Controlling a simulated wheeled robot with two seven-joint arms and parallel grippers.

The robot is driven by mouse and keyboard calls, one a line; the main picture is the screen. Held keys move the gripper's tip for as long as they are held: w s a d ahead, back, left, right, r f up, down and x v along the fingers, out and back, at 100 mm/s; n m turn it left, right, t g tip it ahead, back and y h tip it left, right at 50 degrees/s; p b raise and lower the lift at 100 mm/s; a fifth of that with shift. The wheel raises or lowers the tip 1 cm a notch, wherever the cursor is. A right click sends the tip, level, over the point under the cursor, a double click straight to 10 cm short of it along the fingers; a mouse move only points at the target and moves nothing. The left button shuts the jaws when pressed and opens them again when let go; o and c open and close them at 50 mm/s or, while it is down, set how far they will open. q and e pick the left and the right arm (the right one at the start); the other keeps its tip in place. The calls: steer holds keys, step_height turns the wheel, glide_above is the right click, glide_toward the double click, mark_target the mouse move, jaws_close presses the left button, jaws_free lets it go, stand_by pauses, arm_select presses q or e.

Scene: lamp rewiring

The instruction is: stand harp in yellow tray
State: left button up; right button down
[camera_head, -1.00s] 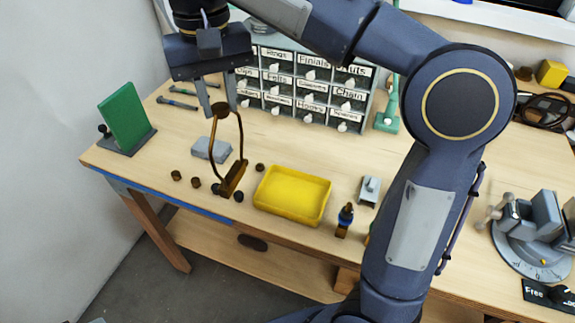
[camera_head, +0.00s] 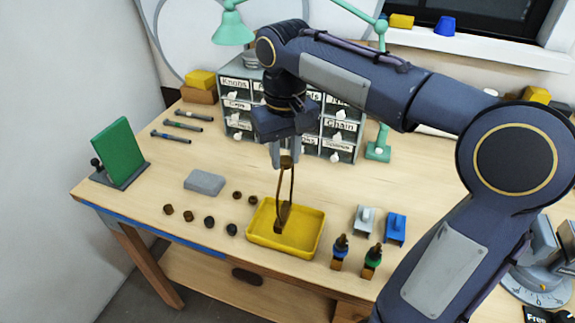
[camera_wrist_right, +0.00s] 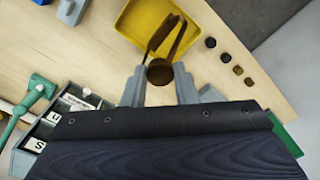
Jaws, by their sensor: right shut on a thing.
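The harp (camera_head: 291,190) is a brown-bronze loop with a small block at its lower end. My right gripper (camera_head: 284,160) is shut on its top end and holds it upright. The lower end is over the floor of the yellow tray (camera_head: 257,243); I cannot tell whether it touches. In the right wrist view the harp (camera_wrist_right: 178,42) hangs from the fingers of the gripper (camera_wrist_right: 159,88), with the yellow tray (camera_wrist_right: 137,22) behind it. My left gripper is not in view.
Several dark knobs (camera_head: 209,222) lie left of the tray, near a grey block (camera_head: 204,182). Small grey and blue pieces (camera_head: 396,227) and two dark-topped sockets (camera_head: 339,252) stand to its right. A labelled drawer cabinet (camera_head: 239,105) is behind. A green panel (camera_head: 119,150) stands at the left.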

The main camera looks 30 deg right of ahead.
steer(key=shift+d+f, duration=0.15)
steer(key=shift+f, duration=0.75)
steer(key=shift+d+f, duration=0.1)
steer(key=shift+f, duration=0.9)
steer(key=c, duration=1.1)
jaws_free()
steer(key=shift+c, duration=0.2)
step_height(320, 180, up, 12)
steer(key=s+a+f+t+y, duration=0.2)
steer(key=s+f, duration=0.6)
steer(key=f, duration=0.1)
steer(key=s+a+f+t+y, duration=0.1)
steer(key=s+a+f+t, duration=0.1)
steer(key=s+f, duration=0.7)
steer(key=shift+a+f+m+t+y+p, duration=0.2)
steer(key=shift+m+t+y+p, duration=0.25)
steer(key=shift+t, duration=0.35)
